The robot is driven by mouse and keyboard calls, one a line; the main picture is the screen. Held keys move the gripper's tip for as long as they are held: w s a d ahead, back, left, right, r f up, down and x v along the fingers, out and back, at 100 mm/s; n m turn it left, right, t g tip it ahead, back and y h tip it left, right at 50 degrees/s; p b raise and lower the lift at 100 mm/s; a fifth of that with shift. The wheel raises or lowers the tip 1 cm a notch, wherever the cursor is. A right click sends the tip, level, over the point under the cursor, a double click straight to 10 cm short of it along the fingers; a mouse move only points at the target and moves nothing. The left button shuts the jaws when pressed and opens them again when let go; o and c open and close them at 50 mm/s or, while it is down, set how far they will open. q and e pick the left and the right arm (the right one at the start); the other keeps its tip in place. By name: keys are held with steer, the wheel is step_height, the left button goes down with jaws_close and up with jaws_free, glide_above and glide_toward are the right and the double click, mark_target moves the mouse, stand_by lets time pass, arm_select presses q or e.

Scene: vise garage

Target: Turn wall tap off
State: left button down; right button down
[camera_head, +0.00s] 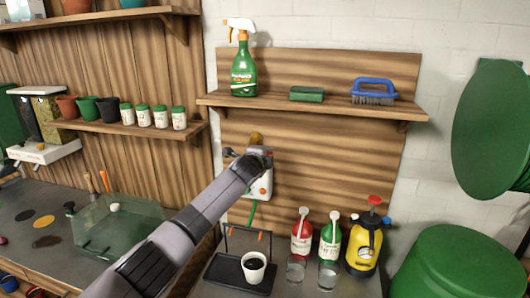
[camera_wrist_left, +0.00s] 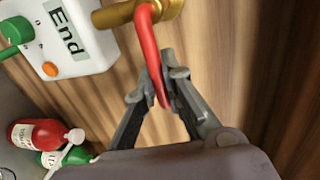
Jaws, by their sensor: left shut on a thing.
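The wall tap has a brass body (camera_wrist_left: 170,9) and a long red lever (camera_wrist_left: 146,48), both close up in the left wrist view. In the head view only the brass top of the tap (camera_head: 257,137) shows, above my gripper. My left gripper (camera_wrist_left: 158,88) is shut on the red lever, with its fingers on either side of the lever's lower end. In the head view the left gripper (camera_head: 257,153) reaches the wooden wall panel and hides the lever. My right gripper is in neither view.
A white box (camera_wrist_left: 75,35) marked "End" with an orange button hangs beside the tap. Below stand red (camera_head: 301,238) and green (camera_head: 330,242) bottles, a yellow sprayer (camera_head: 364,247) and a white cup (camera_head: 254,268). A shelf (camera_head: 310,104) with a spray bottle (camera_head: 243,70) is above.

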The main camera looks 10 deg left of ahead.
arm_select(q)
steer(key=shift+f, duration=0.1)
steer(key=c, duration=1.7)
jaws_free()
steer(key=shift+s, duration=0.1)
steer(key=s, duration=0.4)
steer(key=s+r, duration=0.1)
steer(key=s, duration=0.2)
steer(key=s+r, duration=0.1)
steer(key=s, duration=0.3)
steer(key=shift+s+a+r, duration=0.2)
steer(key=shift+s, duration=0.1)
steer(key=shift+f, duration=0.1)
